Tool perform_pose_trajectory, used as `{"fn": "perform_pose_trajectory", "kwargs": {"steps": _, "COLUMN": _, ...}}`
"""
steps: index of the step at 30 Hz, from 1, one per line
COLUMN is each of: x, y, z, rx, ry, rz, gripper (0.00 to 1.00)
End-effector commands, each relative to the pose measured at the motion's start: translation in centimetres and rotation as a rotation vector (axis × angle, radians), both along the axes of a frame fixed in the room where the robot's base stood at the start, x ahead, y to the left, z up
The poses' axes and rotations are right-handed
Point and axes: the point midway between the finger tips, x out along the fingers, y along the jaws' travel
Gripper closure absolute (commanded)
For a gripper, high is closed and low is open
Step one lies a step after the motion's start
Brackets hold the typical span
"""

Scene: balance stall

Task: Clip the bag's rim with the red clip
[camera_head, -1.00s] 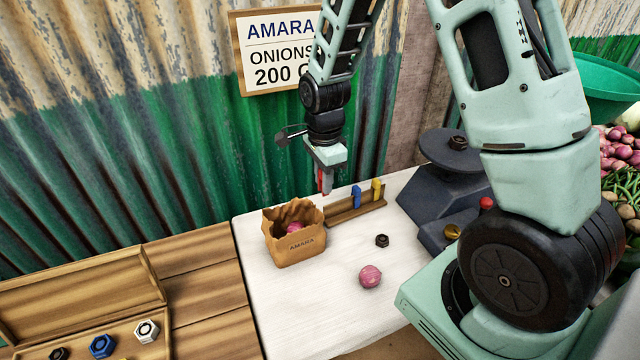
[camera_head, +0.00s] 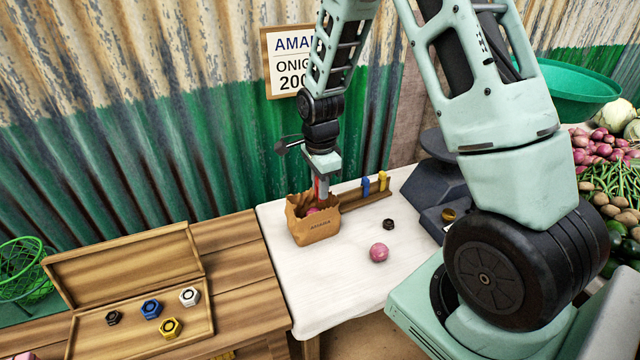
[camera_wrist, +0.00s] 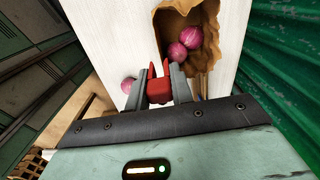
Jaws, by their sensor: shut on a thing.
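My gripper (camera_head: 321,186) is shut on the red clip (camera_wrist: 159,88), whose two prongs point away from the jaws. In the head view the clip is over the rear right part of the bag's rim. In the wrist view the prongs are beside the bag's rim (camera_wrist: 158,30). I cannot tell whether the clip touches the rim.
A wooden rack (camera_head: 350,198) with a blue clip (camera_head: 366,186) and a yellow clip (camera_head: 382,181) stands behind the bag. A loose onion (camera_head: 379,252) and a dark nut (camera_head: 388,224) lie to the right. A grey scale (camera_head: 437,185) stands further right. The front of the table is clear.

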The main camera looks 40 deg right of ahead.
Motion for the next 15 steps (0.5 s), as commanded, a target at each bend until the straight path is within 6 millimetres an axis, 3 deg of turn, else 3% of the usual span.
{"fn": "perform_pose_trajectory", "kwargs": {"steps": 15, "x": 0.0, "y": 0.0, "z": -3.7, "rx": 0.0, "ry": 0.001, "rz": 0.0, "gripper": 0.98}}
